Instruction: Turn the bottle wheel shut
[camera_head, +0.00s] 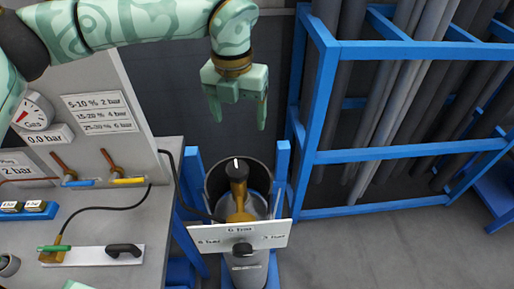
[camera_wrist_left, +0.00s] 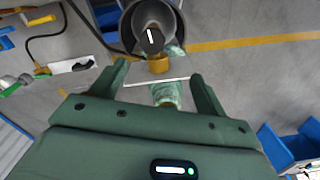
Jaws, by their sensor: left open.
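The bottle wheel (camera_head: 236,170) is a black knob with a white mark. It sits on a brass valve (camera_head: 240,205) on top of a grey bottle (camera_head: 250,262). The white mark points roughly towards the back in the head view. My left gripper (camera_head: 238,105) is open and empty, above and behind the wheel, with its fingers pointing down. In the left wrist view the wheel (camera_wrist_left: 151,38) lies just beyond the open fingertips (camera_wrist_left: 158,75), apart from them. My right gripper is not in view.
A white label plate (camera_head: 240,237) with a small black knob stands in front of the valve. Blue uprights (camera_head: 283,175) flank the bottle. A blue rack (camera_head: 400,50) with grey pipes is at the right. A grey bench (camera_head: 110,225) with a gauge (camera_head: 35,112) and levers is at the left.

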